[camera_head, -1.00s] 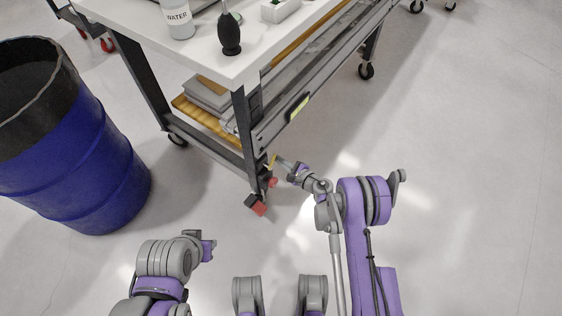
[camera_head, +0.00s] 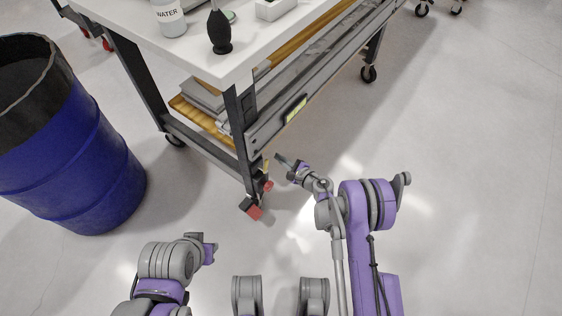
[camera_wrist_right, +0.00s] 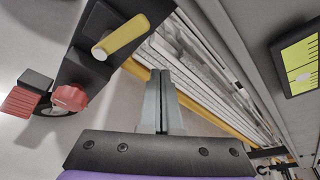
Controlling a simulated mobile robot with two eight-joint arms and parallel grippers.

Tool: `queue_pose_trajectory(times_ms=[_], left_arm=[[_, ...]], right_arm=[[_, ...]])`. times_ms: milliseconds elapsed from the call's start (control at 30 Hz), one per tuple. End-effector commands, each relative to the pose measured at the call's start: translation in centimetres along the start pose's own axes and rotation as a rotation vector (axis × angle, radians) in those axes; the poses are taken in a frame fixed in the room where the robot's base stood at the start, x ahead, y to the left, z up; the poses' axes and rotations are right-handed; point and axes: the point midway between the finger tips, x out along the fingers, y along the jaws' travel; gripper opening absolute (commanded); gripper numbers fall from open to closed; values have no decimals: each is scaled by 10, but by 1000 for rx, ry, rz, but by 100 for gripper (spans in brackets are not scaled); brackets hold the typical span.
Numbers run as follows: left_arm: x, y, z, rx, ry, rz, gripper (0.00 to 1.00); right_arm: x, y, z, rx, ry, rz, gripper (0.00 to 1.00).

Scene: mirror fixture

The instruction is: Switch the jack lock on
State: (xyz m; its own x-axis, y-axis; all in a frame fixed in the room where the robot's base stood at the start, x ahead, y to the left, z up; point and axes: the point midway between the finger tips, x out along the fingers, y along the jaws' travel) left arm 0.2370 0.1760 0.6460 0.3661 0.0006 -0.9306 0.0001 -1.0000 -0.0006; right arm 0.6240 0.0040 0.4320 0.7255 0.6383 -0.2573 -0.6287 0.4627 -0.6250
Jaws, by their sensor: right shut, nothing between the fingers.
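The jack lock at the table's near leg has a yellow handle (camera_head: 266,166) on a dark bracket and a red knob (camera_head: 268,186) below it. In the right wrist view the yellow handle (camera_wrist_right: 121,36) is at the upper left, lying diagonally, and the red knob (camera_wrist_right: 70,97) is below and left of it. My right gripper (camera_head: 278,157) is shut and empty, just right of the handle in the head view and apart from it. Its closed fingers (camera_wrist_right: 161,74) point upward in the wrist view. My left arm is at the lower left; its fingers do not show.
The white-topped workbench (camera_head: 232,72) has a water bottle (camera_head: 170,17) and a black bulb blower (camera_head: 219,34) on it. A red caster pedal (camera_head: 251,209) is at the leg's foot. A blue barrel (camera_head: 72,165) stands left. Floor on the right is clear.

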Motion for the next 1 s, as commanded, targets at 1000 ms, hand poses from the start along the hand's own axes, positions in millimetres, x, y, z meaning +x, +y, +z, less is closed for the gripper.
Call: queue_pose_trajectory(times_ms=[1000], left_arm=[[-16, 0, -3, 0, 2, 0, 28]], right_arm=[[-98, 20, -6, 0, 0, 0, 0]])
